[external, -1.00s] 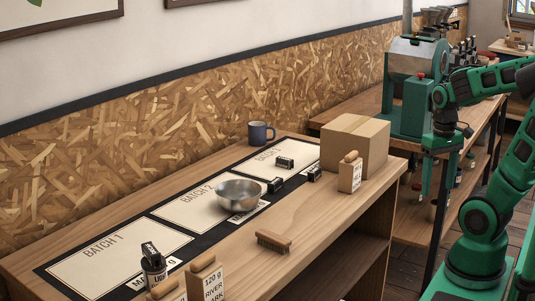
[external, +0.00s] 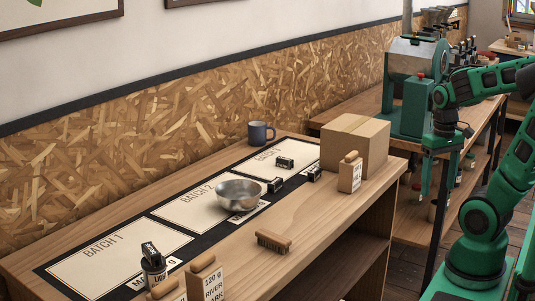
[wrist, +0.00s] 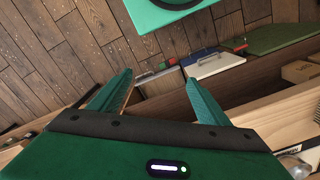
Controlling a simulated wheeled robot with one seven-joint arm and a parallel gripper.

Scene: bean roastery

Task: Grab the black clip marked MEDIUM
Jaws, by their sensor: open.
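One clip (external: 285,163) lies on the BATCH 3 card, one (external: 275,185) is right of the steel bowl, and one (external: 314,174) is near the cardboard box.
The steel bowl (external: 238,195) stands by the BATCH 2 card. The bench's front right is clear.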

